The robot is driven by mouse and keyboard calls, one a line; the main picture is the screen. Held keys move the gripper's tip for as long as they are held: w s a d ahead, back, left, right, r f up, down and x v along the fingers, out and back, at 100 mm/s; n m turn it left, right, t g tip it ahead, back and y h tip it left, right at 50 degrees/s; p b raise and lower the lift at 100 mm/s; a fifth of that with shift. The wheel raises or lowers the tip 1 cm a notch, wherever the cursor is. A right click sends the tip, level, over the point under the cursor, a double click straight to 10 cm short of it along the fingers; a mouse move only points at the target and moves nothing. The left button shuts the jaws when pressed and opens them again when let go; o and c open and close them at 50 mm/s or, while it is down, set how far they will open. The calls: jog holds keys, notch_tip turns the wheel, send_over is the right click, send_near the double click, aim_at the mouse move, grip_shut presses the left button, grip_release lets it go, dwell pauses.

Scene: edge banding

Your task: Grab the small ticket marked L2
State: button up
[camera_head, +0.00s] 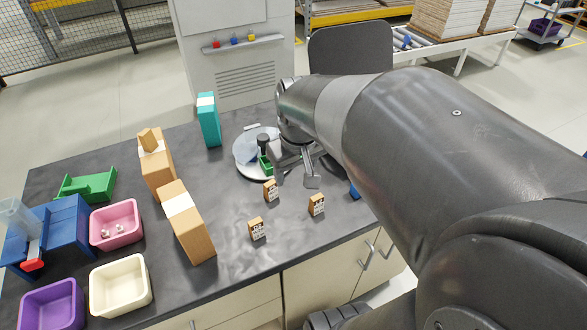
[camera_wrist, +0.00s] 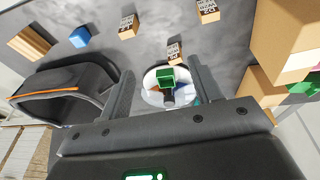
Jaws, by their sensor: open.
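Three small wooden tickets with printed white labels stand apart on the dark table: one near my gripper (camera_head: 270,190), one toward the front (camera_head: 257,230), one on the right (camera_head: 317,205). They also show in the wrist view as the nearest ticket (camera_wrist: 175,51), the left ticket (camera_wrist: 128,27) and the right ticket (camera_wrist: 207,11). The labels are too small to read surely, so I cannot tell which is L2. My gripper (camera_head: 296,174) is open and empty above the table, just behind the tickets; its fingers also show in the wrist view (camera_wrist: 161,68).
A white round plate (camera_head: 244,168) with a green holder (camera_head: 265,164) is beside my gripper. A blue block (camera_head: 354,191) lies to the right. Cardboard boxes (camera_head: 188,229), a teal box (camera_head: 208,122) and coloured bins (camera_head: 116,225) stand left.

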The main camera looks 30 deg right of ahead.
aim_at(317, 197)
jog(key=w+d+f+g, duration=0.1)
jog(key=d+f, duration=0.1)
jog(key=f, duration=0.1)
jog(key=w+d+f, duration=0.1)
jog(key=d+f, duration=0.2)
jog(key=w+d+f+g, duration=0.1)
jog(key=w+d+f, duration=0.1)
jog(key=d+f, duration=0.1)
jog(key=shift+d+f+n+g+y, duration=0.25)
jog(key=shift+f+n+g+y, duration=0.05)
notch_tip(317, 197, down, 11)
jog(key=shift+r, duration=0.1)
jog(key=shift+c, duration=0.4)
jog(key=c, duration=1)
jog(key=shift+o, duration=0.2)
jog(key=shift+r, duration=0.1)
